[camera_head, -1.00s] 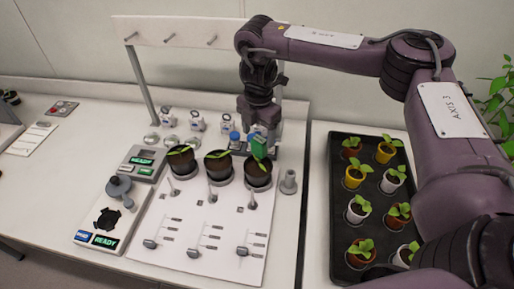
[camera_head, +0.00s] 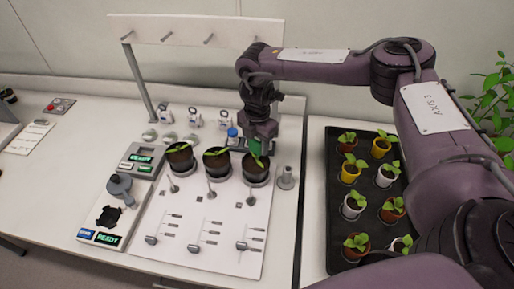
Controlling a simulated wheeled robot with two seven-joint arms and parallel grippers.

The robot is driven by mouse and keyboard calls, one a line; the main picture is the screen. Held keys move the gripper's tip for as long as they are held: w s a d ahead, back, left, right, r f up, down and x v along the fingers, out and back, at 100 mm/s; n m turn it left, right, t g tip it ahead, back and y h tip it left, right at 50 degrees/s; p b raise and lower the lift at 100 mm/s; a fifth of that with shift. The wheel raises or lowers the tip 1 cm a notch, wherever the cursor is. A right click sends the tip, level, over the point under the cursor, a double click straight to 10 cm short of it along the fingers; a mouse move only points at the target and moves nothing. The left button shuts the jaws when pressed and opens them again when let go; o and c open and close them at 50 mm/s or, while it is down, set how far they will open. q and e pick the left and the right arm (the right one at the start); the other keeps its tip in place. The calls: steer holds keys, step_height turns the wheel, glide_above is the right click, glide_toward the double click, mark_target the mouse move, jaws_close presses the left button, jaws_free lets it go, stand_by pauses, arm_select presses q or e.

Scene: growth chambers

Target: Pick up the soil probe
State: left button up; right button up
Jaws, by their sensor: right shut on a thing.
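My right gripper (camera_head: 258,138) reaches down from the upper right, over the back of the rightmost dark pot (camera_head: 255,172). It is shut on a green-bodied thing, which I take to be the soil probe (camera_head: 255,147). The probe's green body shows just above the pot's leaves. Its lower end is hidden, so I cannot tell whether it touches the soil. My left gripper is not in view.
Two more dark pots (camera_head: 180,160) stand in a row to the left on a white board. A grey cylindrical holder (camera_head: 286,180) stands right of the pots. A black tray (camera_head: 336,225) of small seedlings is at right. A hook rail (camera_head: 195,30) spans behind.

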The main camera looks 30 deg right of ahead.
steer(key=shift+c, duration=1.4)
steer(key=shift+r, duration=0.1)
